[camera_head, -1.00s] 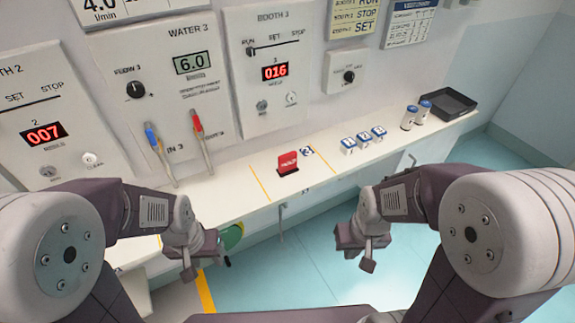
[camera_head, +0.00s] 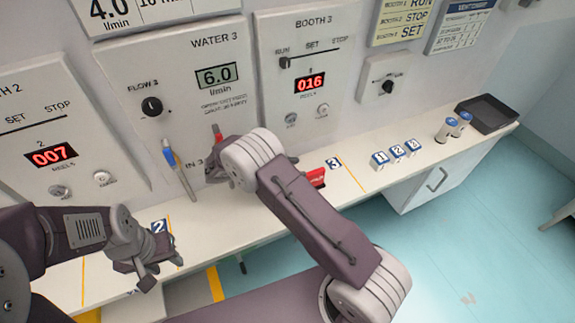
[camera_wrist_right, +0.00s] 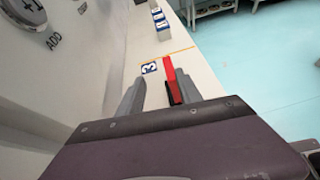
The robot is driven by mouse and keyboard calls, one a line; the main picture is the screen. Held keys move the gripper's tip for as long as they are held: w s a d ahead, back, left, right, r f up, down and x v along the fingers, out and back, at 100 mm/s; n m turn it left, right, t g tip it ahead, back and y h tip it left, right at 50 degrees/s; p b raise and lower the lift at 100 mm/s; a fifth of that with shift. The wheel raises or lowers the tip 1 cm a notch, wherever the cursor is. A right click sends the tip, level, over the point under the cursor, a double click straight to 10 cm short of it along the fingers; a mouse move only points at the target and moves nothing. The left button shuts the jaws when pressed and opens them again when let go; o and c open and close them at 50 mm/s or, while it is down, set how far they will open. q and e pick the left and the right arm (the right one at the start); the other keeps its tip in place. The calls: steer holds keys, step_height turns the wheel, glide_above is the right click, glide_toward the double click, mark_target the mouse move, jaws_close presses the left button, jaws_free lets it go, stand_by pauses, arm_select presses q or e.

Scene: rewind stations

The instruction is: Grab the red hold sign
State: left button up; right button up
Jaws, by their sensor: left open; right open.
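The red hold sign (camera_head: 316,178) stands on the white shelf, partly hidden behind my right arm in the head view. In the right wrist view the sign (camera_wrist_right: 170,78) is seen nearly edge-on, with a dark base. It lies ahead, between the lines of the two fingers and closer to the right-hand one. My right gripper (camera_head: 222,172) is open, left of the sign and near the wall panel; its fingers also show in the wrist view (camera_wrist_right: 159,86). Contact with the sign cannot be told. My left gripper (camera_head: 146,268) is open and empty by the shelf's front edge.
The white shelf (camera_head: 352,208) runs along the wall. Blue-topped blocks (camera_head: 397,152), two cylinders (camera_head: 453,126) and a black tray (camera_head: 487,113) stand to the right. A blue-handled lever (camera_head: 177,165) projects from the wall near my right gripper.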

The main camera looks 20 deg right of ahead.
mark_target(315, 176)
steer(key=shift+s+a+f+n, duration=0.6)
steer(key=shift+s+a+f, duration=0.15)
steer(key=shift+s+f, duration=0.25)
steer(key=shift+s+d+r+t, duration=0.1)
steer(key=shift+s+d+t, duration=0.2)
steer(key=shift+d, duration=0.05)
steer(key=x, duration=0.1)
steer(key=p+x, duration=0.1)
steer(key=x, duration=0.1)
steer(key=shift+w+d+f, duration=0.15)
steer(key=shift+w+f, duration=0.1)
steer(key=shift+w, duration=0.1)
steer(key=shift+d, duration=0.2)
steer(key=p+x, duration=0.1)
steer(key=x, duration=0.4)
steer(key=shift+p, duration=0.3)
arm_select(q)
steer(key=r, duration=0.2)
steer(key=s+r, duration=0.1)
steer(key=shift+d+r, duration=0.1)
steer(key=shift+d, duration=0.15)
arm_select(e)
steer(key=shift+a, duration=0.1)
jaws_close()
